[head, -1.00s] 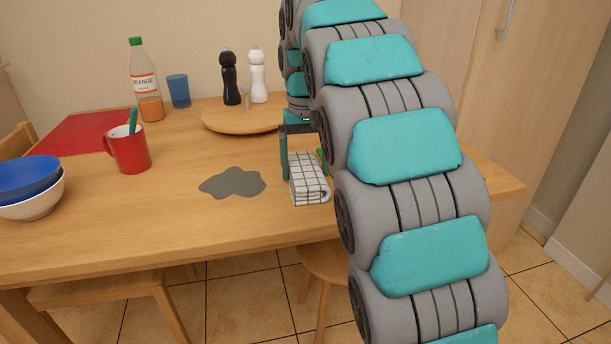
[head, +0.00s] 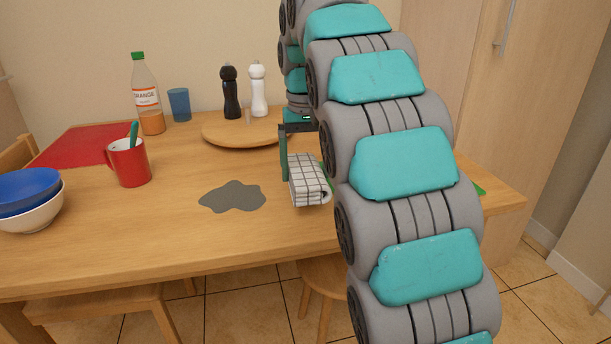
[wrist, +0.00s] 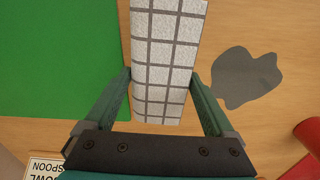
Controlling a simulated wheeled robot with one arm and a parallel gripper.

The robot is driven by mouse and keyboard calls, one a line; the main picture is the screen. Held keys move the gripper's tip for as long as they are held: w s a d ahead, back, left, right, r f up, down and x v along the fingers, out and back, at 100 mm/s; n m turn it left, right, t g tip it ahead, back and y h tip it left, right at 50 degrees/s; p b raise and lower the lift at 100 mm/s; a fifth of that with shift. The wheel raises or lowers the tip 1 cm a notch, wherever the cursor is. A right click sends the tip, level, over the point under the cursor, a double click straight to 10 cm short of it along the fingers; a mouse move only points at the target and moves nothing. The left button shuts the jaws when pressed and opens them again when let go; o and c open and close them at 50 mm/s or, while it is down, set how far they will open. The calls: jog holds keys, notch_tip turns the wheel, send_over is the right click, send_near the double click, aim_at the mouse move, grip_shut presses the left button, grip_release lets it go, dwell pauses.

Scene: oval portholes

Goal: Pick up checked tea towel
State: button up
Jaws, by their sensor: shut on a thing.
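The checked tea towel (head: 308,180) is white with dark grid lines and folded into a thick pad. My gripper (head: 300,160) is shut on it near the right part of the table, one finger showing along its left side. In the wrist view the towel (wrist: 165,60) lies between the two fingers of my gripper (wrist: 162,85), which press on both its sides. In the head view my arm hides the right finger and part of the towel's right side. I cannot tell for certain how far the towel is above the table.
A grey spill (head: 233,196) lies left of the towel. A green mat (wrist: 60,60) lies beside the towel.

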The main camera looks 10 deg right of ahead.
jog(key=a, duration=0.5)
jog(key=s+a+r+p, duration=0.1)
jog(key=a, duration=0.4)
jog(key=s+a+r+p, duration=0.1)
jog(key=a, duration=0.5)
